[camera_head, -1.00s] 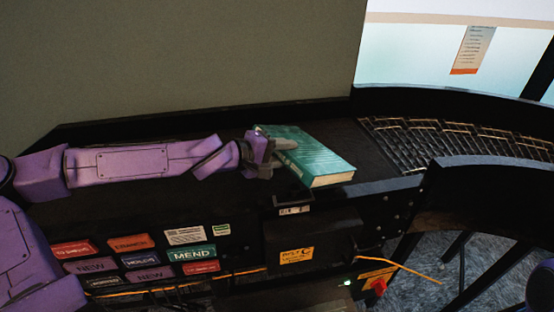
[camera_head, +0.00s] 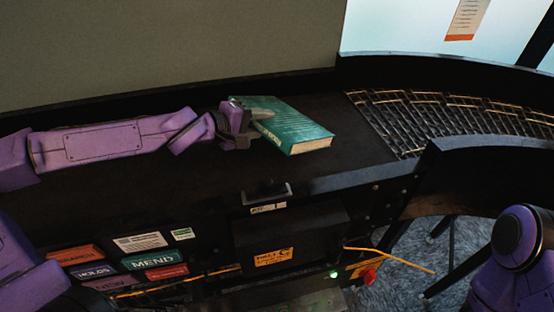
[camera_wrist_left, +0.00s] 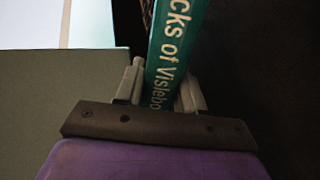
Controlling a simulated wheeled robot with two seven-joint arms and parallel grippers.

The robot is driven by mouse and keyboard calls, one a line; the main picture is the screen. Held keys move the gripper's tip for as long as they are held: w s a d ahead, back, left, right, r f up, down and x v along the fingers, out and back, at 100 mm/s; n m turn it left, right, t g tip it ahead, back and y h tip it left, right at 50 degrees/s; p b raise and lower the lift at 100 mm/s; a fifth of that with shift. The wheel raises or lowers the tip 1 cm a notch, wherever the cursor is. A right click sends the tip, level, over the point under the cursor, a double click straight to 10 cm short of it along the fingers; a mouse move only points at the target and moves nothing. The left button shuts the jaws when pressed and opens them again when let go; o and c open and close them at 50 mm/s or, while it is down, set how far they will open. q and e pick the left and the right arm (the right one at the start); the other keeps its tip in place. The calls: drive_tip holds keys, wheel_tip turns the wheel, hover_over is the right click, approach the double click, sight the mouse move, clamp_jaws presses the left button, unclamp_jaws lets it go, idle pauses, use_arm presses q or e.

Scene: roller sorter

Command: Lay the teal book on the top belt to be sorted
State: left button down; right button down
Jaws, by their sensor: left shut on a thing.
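The teal book (camera_head: 292,126) is over the black belt (camera_head: 345,165) in the head view, its cover facing up and its pale page edge toward the front right. My left gripper (camera_head: 262,122) comes in from the left and is shut on the book's spine side. In the left wrist view the spine of the book (camera_wrist_left: 172,50), with pale lettering, stands between the two fingers (camera_wrist_left: 162,92). Whether the book touches the belt is hard to tell. My right arm (camera_head: 518,245) shows at the lower right edge; its gripper is out of view.
A curved roller track (camera_head: 450,115) leads off right from the belt. A grey wall panel (camera_head: 160,50) stands behind. Below the front edge are colored labels such as MEND (camera_head: 150,261), a dark box (camera_head: 290,238) and a red button (camera_head: 369,276). The belt right of the book is clear.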

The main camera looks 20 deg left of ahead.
use_arm(q)
drive_tip(key=f+b, duration=0.1)
drive_tip(key=f, duration=0.1)
drive_tip(key=f+b, duration=0.3)
drive_tip(key=f, duration=0.1)
drive_tip(key=shift+w+b, duration=0.25)
drive_tip(key=shift+b, duration=0.1)
drive_tip(key=shift+s+f+b, duration=0.1)
drive_tip(key=shift+f+b, duration=0.15)
drive_tip(key=shift+b, duration=0.05)
drive_tip(key=c, duration=0.8)
unclamp_jaws()
drive_tip(key=shift+c, duration=0.2)
